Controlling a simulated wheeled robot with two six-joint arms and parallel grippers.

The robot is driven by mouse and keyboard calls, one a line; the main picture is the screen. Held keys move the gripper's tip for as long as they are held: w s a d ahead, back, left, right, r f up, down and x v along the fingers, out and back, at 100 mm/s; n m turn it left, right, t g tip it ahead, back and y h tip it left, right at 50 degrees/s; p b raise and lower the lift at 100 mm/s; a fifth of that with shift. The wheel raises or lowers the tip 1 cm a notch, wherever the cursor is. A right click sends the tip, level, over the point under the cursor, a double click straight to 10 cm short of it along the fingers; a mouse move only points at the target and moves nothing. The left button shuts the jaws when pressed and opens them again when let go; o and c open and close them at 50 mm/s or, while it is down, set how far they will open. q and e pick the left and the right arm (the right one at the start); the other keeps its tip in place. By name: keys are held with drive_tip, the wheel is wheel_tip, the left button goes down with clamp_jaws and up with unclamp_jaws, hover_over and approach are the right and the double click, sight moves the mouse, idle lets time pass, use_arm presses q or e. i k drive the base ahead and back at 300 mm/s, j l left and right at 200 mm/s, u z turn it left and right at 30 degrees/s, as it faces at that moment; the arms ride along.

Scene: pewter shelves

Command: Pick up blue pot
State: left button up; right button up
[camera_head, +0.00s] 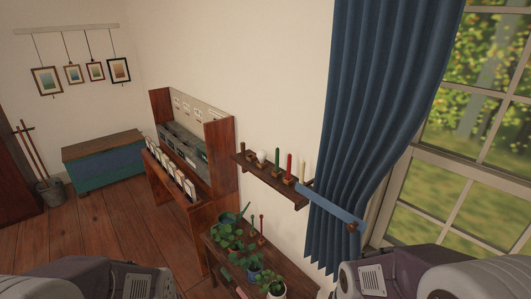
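A small blue pot (254,275) holding a leafy green plant stands on a low wooden plant shelf (285,262) at the bottom centre of the head view. Leaves cover part of its rim. Parts of my two arms show at the bottom left and bottom right corners, on either side of the shelf. Neither gripper is in view.
Other potted plants (229,232), a white pot (277,293) and a dark green watering can (236,217) crowd the same shelf. A wall shelf with candles (270,181) hangs above. A blue curtain (375,110) is right; open wooden floor (120,235) is left.

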sight(254, 264)
drive_tip(key=i+j, duration=0.1)
drive_tip(key=j, duration=0.3)
drive_tip(key=i+j, duration=0.1)
drive_tip(key=j, duration=0.35)
drive_tip(key=i+j, duration=0.15)
drive_tip(key=j, duration=0.25)
drive_tip(key=i+j, duration=0.1)
drive_tip(key=j, duration=0.3)
drive_tip(key=i+j+z, duration=0.1)
drive_tip(key=j, duration=0.35)
